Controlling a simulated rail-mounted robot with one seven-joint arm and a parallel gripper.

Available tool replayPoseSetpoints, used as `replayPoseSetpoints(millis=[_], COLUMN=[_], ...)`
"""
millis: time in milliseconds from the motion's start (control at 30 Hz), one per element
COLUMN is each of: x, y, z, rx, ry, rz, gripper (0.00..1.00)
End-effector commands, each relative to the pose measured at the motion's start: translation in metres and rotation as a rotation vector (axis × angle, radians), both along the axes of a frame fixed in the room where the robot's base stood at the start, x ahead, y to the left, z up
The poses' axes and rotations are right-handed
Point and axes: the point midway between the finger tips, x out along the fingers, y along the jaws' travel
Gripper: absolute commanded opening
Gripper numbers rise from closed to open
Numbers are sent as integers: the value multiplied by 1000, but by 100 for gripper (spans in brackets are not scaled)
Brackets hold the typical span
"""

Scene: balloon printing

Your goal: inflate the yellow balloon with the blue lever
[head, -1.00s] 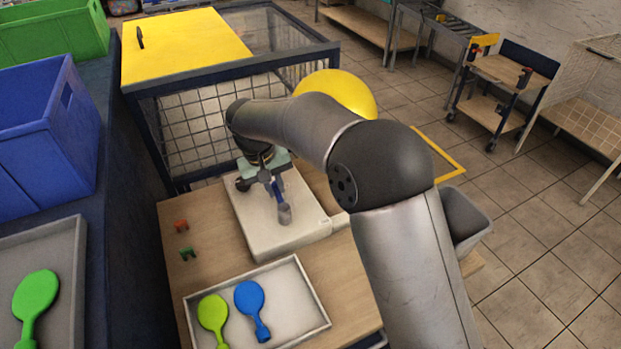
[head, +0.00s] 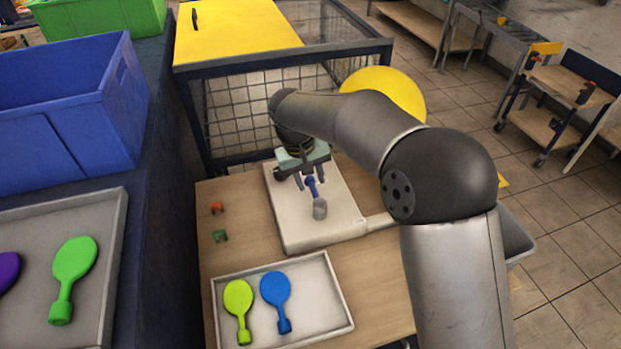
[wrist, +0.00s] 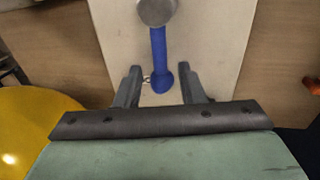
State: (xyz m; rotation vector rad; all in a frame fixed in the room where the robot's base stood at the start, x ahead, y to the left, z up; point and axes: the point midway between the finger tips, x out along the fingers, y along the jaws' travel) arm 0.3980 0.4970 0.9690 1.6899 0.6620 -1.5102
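The large, round yellow balloon (head: 392,92) shows behind my arm in the head view, partly hidden by it. Part of it also shows at the left of the wrist view (wrist: 35,135). The blue lever (wrist: 158,55) with a grey knob (wrist: 157,10) stands on a pale machine plate (head: 298,225). My gripper (wrist: 161,75) is open, its fingers apart on either side of the lever's rounded blue end. I see gaps on both sides, and cannot tell whether the fingers are at the lever's height.
A tray (head: 325,334) in front holds flat lime and blue balloons. An orange clip (head: 216,207) and a green clip (head: 220,235) lie left of the plate. A mesh cage (head: 235,110) stands behind. Blue crate (head: 65,130) and another tray (head: 100,300) are at left.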

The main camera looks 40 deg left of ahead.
Motion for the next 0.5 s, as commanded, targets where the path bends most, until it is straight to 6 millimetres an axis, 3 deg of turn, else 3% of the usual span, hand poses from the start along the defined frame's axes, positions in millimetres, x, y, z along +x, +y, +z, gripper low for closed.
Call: replayPoseSetpoints(millis=[267, 500], x=[-2, -9], y=[0, 5], z=[2, 42], rx=[-3, 0], ry=[4, 3], rz=[-1, -1], gripper=[36, 36])
